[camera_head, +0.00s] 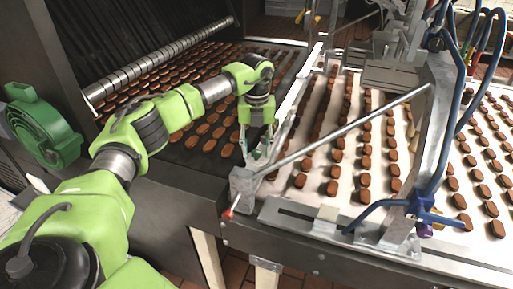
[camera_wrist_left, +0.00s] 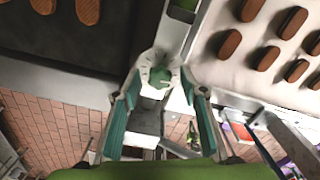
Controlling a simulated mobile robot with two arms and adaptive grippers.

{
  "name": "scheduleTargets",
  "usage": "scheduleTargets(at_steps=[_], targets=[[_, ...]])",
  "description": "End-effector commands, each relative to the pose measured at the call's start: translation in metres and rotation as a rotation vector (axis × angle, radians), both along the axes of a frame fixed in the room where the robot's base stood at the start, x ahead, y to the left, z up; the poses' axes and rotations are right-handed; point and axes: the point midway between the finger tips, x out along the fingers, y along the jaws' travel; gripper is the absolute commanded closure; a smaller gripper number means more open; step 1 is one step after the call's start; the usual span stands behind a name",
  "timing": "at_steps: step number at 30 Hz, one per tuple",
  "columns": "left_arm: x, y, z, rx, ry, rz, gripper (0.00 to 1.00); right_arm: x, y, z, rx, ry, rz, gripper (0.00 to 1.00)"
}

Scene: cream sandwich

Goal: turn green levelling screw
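The green levelling screw (camera_wrist_left: 160,77) appears in the left wrist view as a small green part with a pale, lobed surround, near the end of a metal rail between the two conveyors. My left gripper (camera_wrist_left: 160,88) points down at it, with its teal-padded fingers apart on either side. I cannot tell whether a fingertip touches the screw. In the head view my left gripper (camera_head: 258,152) is low over the rail's near end, and it hides the screw there. My right gripper is not in view.
A dark conveyor (camera_head: 190,157) with rows of brown biscuits lies left of the rail. A white conveyor (camera_head: 318,170) with more biscuits lies right. A slanted metal rod (camera_head: 345,130) and a red-tipped lever (camera_head: 229,213) are close to my gripper. A green motor (camera_head: 42,125) stands at left.

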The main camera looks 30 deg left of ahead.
Motion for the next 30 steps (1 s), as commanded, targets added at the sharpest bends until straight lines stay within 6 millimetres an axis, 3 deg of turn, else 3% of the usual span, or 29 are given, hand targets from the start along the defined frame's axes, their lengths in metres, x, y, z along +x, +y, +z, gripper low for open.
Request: scheduleTargets(at_steps=[10, 24, 30], targets=[[0.002, 0.000, 0.011, -0.001, -0.007, 0.001, 0.61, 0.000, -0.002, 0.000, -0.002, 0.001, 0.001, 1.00], [0.002, 0.000, 0.101, 0.000, -0.005, 0.001, 0.61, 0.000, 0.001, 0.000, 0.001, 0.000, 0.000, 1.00], [0.002, 0.000, 0.119, -0.001, -0.003, 0.000, 0.61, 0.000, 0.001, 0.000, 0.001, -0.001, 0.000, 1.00]])
